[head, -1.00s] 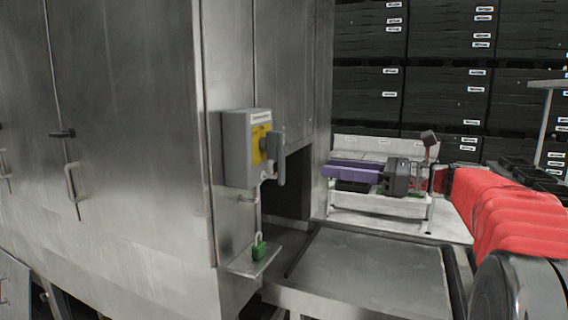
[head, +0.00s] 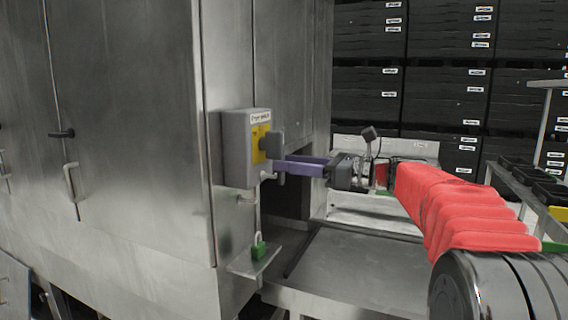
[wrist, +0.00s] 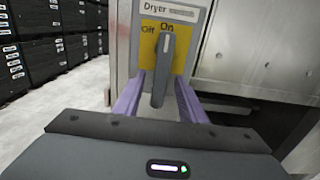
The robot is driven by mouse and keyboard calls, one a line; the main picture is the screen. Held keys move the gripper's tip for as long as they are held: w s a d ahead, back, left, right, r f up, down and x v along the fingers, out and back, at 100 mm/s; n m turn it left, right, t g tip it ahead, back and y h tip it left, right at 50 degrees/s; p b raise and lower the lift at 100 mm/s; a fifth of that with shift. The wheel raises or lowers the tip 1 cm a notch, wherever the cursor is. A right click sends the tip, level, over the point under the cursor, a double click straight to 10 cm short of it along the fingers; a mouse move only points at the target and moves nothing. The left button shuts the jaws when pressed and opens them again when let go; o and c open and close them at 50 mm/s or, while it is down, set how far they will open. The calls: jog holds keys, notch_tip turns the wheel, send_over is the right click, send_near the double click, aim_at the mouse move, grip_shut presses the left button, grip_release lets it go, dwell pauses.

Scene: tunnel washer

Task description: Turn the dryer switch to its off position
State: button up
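The dryer switch is a grey box (head: 236,150) with a yellow plate (wrist: 180,60), fixed to the steel cabinet's corner. Its dark grey handle (wrist: 164,70) stands upright, with the white mark under "On"; "Off" is printed to the left of it. My gripper (head: 288,163) has purple fingers, spread open, with tips close to the handle's lower part. In the wrist view, one finger of my gripper (wrist: 159,80) shows on each side of the handle's lower end. Nothing is held. Whether a finger touches the handle cannot be told.
A green padlock (head: 258,247) hangs below the box by a small metal ledge (head: 254,264). A steel conveyor table (head: 355,265) lies below my arm. Stacked black crates (head: 450,60) stand behind. A rack with black trays (head: 530,185) is at the right.

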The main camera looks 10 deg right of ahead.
aim_at(275, 158)
jog(key=shift+x, duration=1.45)
jog(key=shift+c, duration=0.2)
grip_shut()
jog(key=shift+d, duration=0.2)
